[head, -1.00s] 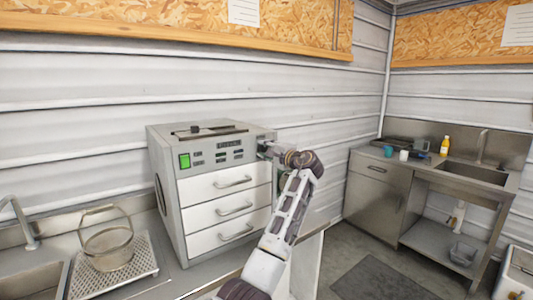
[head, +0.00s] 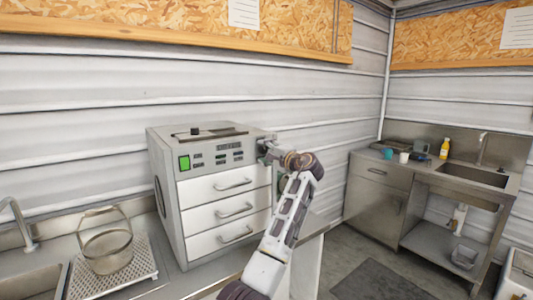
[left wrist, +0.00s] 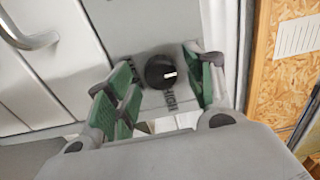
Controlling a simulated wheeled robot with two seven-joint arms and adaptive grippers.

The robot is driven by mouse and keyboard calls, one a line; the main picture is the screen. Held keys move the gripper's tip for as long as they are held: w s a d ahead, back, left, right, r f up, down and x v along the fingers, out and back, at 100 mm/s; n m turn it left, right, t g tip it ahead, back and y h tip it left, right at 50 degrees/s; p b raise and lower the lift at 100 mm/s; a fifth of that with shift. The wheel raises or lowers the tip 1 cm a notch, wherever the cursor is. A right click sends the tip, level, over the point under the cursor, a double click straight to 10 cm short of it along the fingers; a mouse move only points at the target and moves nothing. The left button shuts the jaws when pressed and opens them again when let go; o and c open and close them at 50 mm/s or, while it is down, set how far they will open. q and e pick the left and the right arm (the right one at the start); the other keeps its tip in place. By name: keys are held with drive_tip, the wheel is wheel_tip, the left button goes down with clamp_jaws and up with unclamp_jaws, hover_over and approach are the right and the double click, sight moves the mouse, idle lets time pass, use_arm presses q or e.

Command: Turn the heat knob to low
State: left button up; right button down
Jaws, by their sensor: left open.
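The heat knob (left wrist: 160,71) is a round black dial with a white mark on the grey panel, seen in the left wrist view. Its mark points to the right of that picture. A sideways label reading HIGH is printed just below it. My left gripper (left wrist: 162,88) is open, with green-padded fingers on either side of the knob; I cannot tell whether they touch it. In the head view my left gripper (head: 267,150) is at the right end of the front panel of the grey drawer unit (head: 165,190) and hides the knob. My right gripper is not in view.
A wire basket (head: 107,252) stands on a perforated tray (head: 140,272) at left. A steel sink counter (head: 375,172) with cups and a yellow bottle (head: 445,147) is at right.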

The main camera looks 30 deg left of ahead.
use_arm(q)
drive_tip(key=v, duration=1.2)
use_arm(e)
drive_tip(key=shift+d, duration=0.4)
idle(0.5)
